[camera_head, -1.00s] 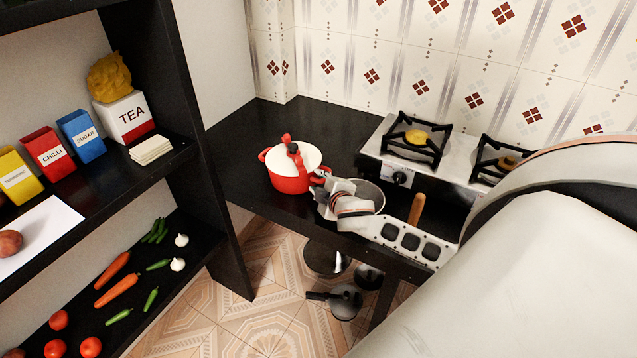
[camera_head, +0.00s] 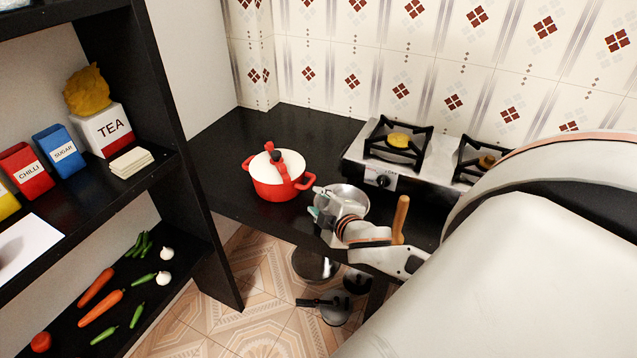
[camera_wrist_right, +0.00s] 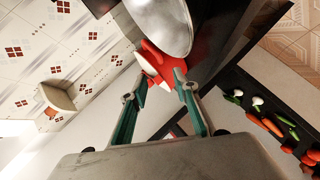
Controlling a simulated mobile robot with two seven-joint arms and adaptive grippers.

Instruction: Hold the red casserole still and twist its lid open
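The red casserole (camera_head: 275,190) stands on the black counter, with its white lid (camera_head: 262,164) on top. The lid has a red and black knob, and red handles stick out at the pot's sides. My right gripper (camera_head: 315,204) is open and empty, just right of and in front of the casserole, apart from it. In the right wrist view its two teal fingers (camera_wrist_right: 162,88) are spread, with the casserole (camera_wrist_right: 168,70) beyond the tips, partly hidden by a metal bowl. My left gripper is in neither view.
A metal bowl (camera_head: 350,198) sits right behind my right gripper. A wooden handle (camera_head: 400,218) stands up near my right arm. The stove (camera_head: 385,170) is to the right. The shelf unit (camera_head: 165,120) is at left. Counter left of the casserole is clear.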

